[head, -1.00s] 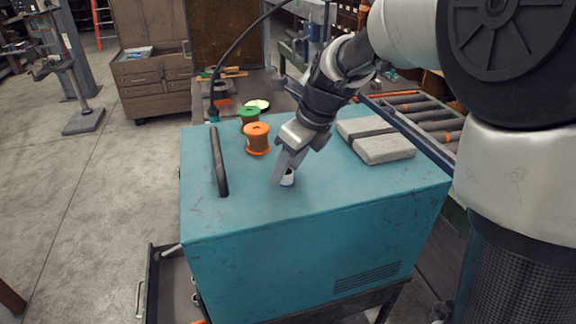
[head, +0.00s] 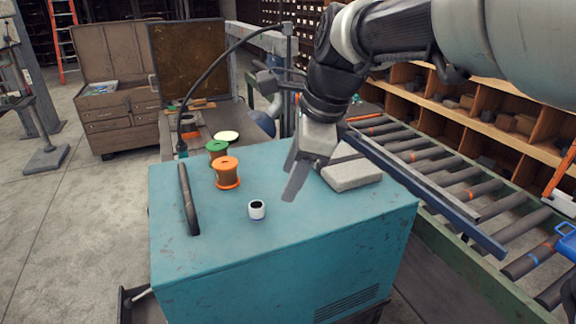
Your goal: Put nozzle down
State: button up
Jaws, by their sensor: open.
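The nozzle, a small white cylinder with a dark opening (head: 257,210), stands upright on top of the teal cabinet (head: 330,222), toward its front. My gripper (head: 291,190) is up and to the right of the nozzle, above the cabinet top and apart from it. Only one finger shows clearly, and nothing is seen held in it.
An orange spool (head: 227,173) and a green spool (head: 217,153) stand behind the nozzle. A black handle (head: 188,199) is at the left of the top. A grey block (head: 352,174) lies at the right. A roller conveyor (head: 480,190) runs beyond the cabinet.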

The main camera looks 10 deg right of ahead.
jog(key=s+d+f+n+t+h, duration=0.1)
jog(key=s+d+f+n, duration=0.1)
jog(key=s+n, duration=0.5)
jog(key=s+d+f+n+t+h, duration=0.1)
jog(key=s+d+f+n, duration=0.2)
jog(key=n, duration=0.9)
jog(key=shift+s+d+h, duration=0.4)
jog(key=shift+s+d, duration=0.6)
jog(key=shift+s, duration=1.35)
jog(key=shift+r, duration=0.15)
